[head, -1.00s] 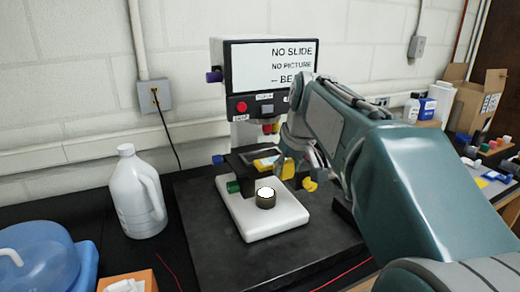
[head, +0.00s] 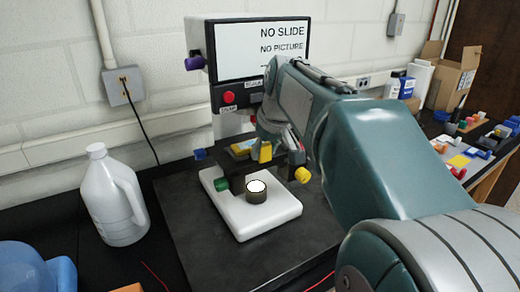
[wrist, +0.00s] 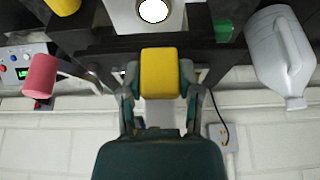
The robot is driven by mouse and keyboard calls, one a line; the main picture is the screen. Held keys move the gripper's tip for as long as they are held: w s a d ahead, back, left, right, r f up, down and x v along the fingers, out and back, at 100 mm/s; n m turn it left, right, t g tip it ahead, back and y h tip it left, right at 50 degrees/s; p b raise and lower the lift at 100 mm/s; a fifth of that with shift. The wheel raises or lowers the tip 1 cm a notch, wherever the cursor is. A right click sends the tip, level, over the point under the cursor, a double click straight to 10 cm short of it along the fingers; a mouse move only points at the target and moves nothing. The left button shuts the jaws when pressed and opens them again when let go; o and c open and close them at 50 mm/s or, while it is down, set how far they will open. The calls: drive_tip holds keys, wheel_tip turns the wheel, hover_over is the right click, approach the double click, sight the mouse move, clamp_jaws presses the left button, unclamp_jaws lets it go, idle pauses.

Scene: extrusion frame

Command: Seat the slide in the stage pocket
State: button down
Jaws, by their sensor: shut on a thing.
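My gripper (wrist: 159,85) is shut on a yellow block (wrist: 159,72), which I take to be the slide's grip; a finger stands on each side of it. In the head view the yellow block (head: 265,152) is at the fingertips, over the right part of the dark stage (head: 222,163). A second yellow patch (head: 243,146) lies just left of it at stage height; I cannot tell whether it belongs to the slide. The pocket and the slide's glass are hidden, so I cannot tell how they meet.
The microscope's white base (head: 270,219) carries a round lamp (head: 256,189) below the stage. Green (head: 222,184) and yellow (head: 302,174) knobs flank it. The screen (head: 262,45) reads "NO SLIDE". A white jug (head: 112,195) stands left; clutter lies right.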

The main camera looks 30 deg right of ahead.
drive_tip(key=shift+a+f, duration=0.1)
drive_tip(key=shift+f, duration=0.05)
drive_tip(key=shift+f, duration=0.1)
drive_tip(key=shift+c, duration=1.5)
unclamp_jaws()
drive_tip(key=shift+d, duration=0.2)
drive_tip(key=shift+r, duration=0.45)
drive_tip(key=v, duration=1.1)
drive_tip(key=s+a+f, duration=0.6)
drive_tip(key=s+f, duration=0.1)
drive_tip(key=f, duration=0.3)
drive_tip(key=s+a+f+t, duration=0.1)
drive_tip(key=s+a+f, duration=0.6)
drive_tip(key=f, duration=0.4)
drive_tip(key=shift+s+f, duration=0.2)
drive_tip(key=shift+s, duration=0.15)
